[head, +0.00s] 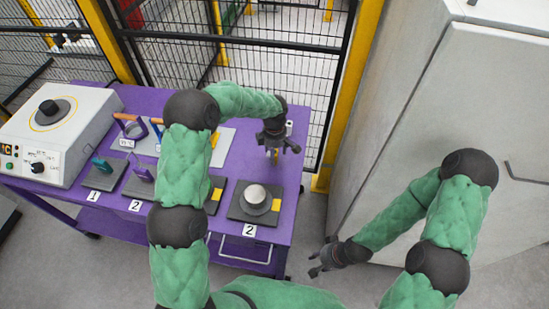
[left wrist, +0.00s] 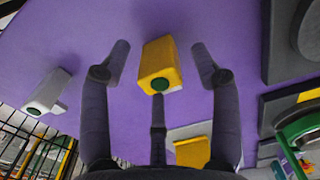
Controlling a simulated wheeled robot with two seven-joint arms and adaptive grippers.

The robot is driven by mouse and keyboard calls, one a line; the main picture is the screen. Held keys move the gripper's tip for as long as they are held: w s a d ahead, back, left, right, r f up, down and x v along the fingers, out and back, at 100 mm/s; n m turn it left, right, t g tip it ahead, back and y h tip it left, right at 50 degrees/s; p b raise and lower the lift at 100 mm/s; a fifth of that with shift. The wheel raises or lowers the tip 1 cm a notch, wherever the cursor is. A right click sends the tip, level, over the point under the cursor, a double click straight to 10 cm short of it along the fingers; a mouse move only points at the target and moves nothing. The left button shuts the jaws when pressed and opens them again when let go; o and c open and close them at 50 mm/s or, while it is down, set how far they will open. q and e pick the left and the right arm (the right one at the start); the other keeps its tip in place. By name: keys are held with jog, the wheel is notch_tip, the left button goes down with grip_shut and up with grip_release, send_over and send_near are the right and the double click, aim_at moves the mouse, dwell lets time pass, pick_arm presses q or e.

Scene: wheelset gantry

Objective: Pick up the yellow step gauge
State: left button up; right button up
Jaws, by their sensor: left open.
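The yellow step gauge (left wrist: 158,62), a yellow block with a green round spot on its near end, lies on the purple table top. In the left wrist view it sits between the spread fingers of my left gripper (left wrist: 160,75), with a gap on each side.
A white block with a green spot (left wrist: 48,92) lies left of the gauge. A dark pad with a silver round part (head: 255,198) stands nearer the table's front. A white heater unit (head: 60,128) is at the left. Black mesh fencing (head: 290,75) runs behind the table; a grey cabinet (head: 440,110) stands right.

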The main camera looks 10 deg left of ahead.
pick_arm(q)
jog(key=shift+f, duration=0.3)
grip_shut()
jog(key=shift+r, duration=0.2)
